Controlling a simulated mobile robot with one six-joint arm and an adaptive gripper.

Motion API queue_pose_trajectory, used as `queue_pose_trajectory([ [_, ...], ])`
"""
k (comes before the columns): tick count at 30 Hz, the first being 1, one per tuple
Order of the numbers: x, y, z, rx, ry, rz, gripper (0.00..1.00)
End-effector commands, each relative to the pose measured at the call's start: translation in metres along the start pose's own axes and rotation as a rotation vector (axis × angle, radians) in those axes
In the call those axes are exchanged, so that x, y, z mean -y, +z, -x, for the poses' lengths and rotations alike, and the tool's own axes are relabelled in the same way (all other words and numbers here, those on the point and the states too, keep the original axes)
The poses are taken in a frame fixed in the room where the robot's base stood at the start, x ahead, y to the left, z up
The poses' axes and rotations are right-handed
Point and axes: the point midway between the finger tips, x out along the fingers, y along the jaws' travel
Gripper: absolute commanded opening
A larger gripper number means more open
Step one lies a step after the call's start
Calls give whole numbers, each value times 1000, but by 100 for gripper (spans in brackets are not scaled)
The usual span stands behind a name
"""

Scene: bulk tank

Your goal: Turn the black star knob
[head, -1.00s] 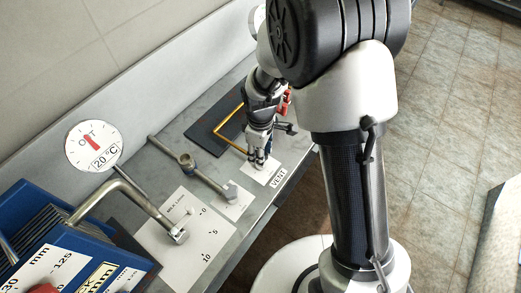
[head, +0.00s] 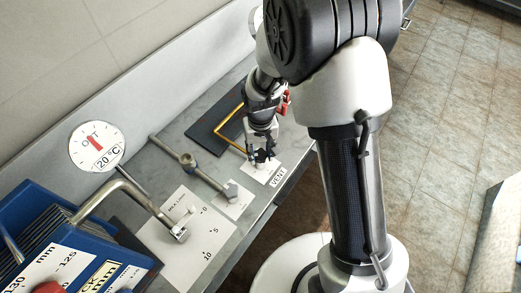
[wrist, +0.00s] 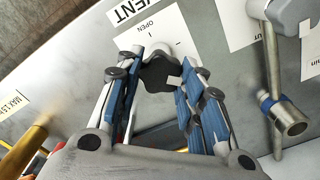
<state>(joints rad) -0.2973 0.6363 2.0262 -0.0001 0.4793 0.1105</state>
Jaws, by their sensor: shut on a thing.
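The black star knob (wrist: 160,74) is a dark, lobed knob with a pale mark on its right side. It stands over a white label card in front of the VENT sign (head: 279,177), which also shows in the wrist view (wrist: 131,10). My gripper (wrist: 164,72) points down at it, with one blue-padded finger on each side, and is shut on the knob. In the head view my gripper (head: 262,160) is at the VENT card and its fingers mostly hide the knob. The card (wrist: 165,32) reads OPEN beside the knob.
A yellow bent bar (head: 228,127) on a dark plate (head: 203,134) lies close behind my gripper. A grey lever valve (head: 188,160) stands to its left. Further left are a bent metal handle (head: 135,194), a round dial (head: 97,147) and a blue box (head: 45,225).

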Motion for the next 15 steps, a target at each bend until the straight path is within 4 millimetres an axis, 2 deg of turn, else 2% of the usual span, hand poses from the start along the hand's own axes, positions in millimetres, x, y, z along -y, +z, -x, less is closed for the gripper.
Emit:
queue_pose_trajectory([
  [15, 0, 0, 1, -1, -1, -484, 12],
])
